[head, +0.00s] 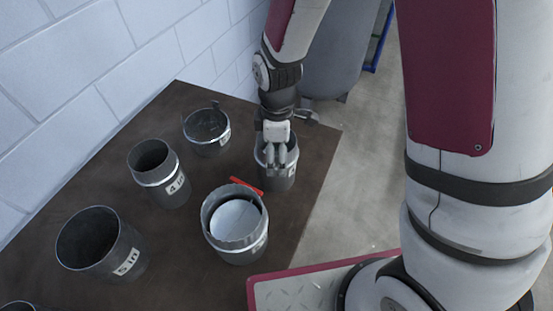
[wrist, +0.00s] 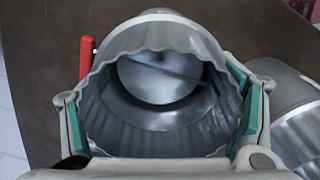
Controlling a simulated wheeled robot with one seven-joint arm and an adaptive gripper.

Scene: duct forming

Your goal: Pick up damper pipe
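A grey metal pipe (head: 277,174) stands upright near the table's right edge. In the wrist view a crimped pipe (wrist: 160,125) with a round pale plate inside lies between my fingers. A red handle (wrist: 86,57) shows at its left side. My gripper (head: 276,168) reaches down at the right-hand pipe, one finger in front of its wall. In the wrist view my gripper (wrist: 163,125) has its teal pads on opposite sides, close against the pipe's outside; firm contact is unclear. A similar pipe (head: 233,248) with a white disc stands nearer, beside a red bar (head: 247,186).
The brown table (head: 185,245) also carries a 4 in pipe (head: 172,194), a 5 in pipe (head: 96,262) and another pipe (head: 207,146) at the back. A block wall (head: 85,75) bounds the left. Bare table lies right of the nearer disc pipe.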

